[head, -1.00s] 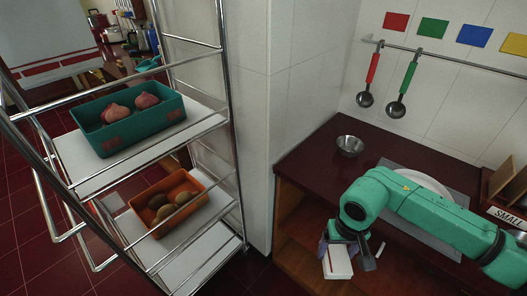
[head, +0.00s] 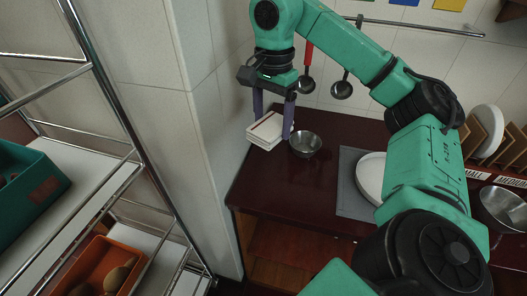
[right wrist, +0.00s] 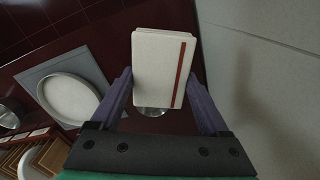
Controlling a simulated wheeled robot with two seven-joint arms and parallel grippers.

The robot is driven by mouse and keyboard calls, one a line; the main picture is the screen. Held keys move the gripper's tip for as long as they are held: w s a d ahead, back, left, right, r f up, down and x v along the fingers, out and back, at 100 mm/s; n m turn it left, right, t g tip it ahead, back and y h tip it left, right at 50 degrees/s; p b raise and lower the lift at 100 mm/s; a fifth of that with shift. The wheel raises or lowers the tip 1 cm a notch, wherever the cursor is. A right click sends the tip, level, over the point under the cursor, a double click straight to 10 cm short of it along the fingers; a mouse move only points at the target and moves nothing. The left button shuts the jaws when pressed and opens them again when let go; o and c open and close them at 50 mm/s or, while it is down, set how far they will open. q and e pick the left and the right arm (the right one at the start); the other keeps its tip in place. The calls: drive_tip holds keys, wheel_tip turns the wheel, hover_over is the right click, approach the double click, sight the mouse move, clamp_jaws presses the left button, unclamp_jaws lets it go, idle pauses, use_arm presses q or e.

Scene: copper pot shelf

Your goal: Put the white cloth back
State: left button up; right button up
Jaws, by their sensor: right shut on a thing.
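The white cloth (head: 265,131) is a folded pad with a red stripe. My right gripper (head: 273,122) is shut on it, with one purple finger on each side. In the head view the cloth is at the back left corner of the dark red counter (head: 300,190), beside the wall and left of the metal bowl (head: 305,144). I cannot tell whether it touches the counter. In the right wrist view the cloth (right wrist: 162,68) sits between the fingers (right wrist: 160,105), its red stripe on the right. My left gripper is not in view.
A white plate (head: 369,178) lies on a grey mat (head: 347,190), partly behind my right arm. Two ladles (head: 341,90) hang from a rail above the counter. A wire rack with a teal bin (head: 25,190) and an orange bin (head: 112,262) stands at left.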

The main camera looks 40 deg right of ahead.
drive_tip(key=b, duration=0.9)
hover_over(271, 183)
wheel_tip(271, 183, down, 13)
drive_tip(key=shift+f, duration=0.1)
drive_tip(key=shift+w+f, duration=0.1)
drive_tip(key=shift+f, duration=0.2)
drive_tip(key=f+b, duration=0.1)
drive_tip(key=f, duration=0.2)
drive_tip(key=shift+s+f, duration=0.2)
drive_tip(key=shift+w+f, duration=0.1)
drive_tip(key=shift+f, duration=0.25)
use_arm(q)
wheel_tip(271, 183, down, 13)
use_arm(e)
drive_tip(key=shift+f+b, duration=0.15)
drive_tip(key=shift+b, duration=0.15)
drive_tip(key=o, duration=1.1)
drive_tip(key=shift+c, duration=0.2)
drive_tip(key=shift+r, duration=0.35)
wheel_tip(271, 183, up, 3)
drive_tip(key=shift+r+p, duration=0.2)
drive_tip(key=shift+p, duration=0.35)
use_arm(q)
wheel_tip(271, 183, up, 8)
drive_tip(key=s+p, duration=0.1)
drive_tip(key=p, duration=0.5)
drive_tip(key=shift+p, duration=0.35)
use_arm(e)
wheel_tip(271, 183, up, 8)
drive_tip(key=shift+r, duration=0.2)
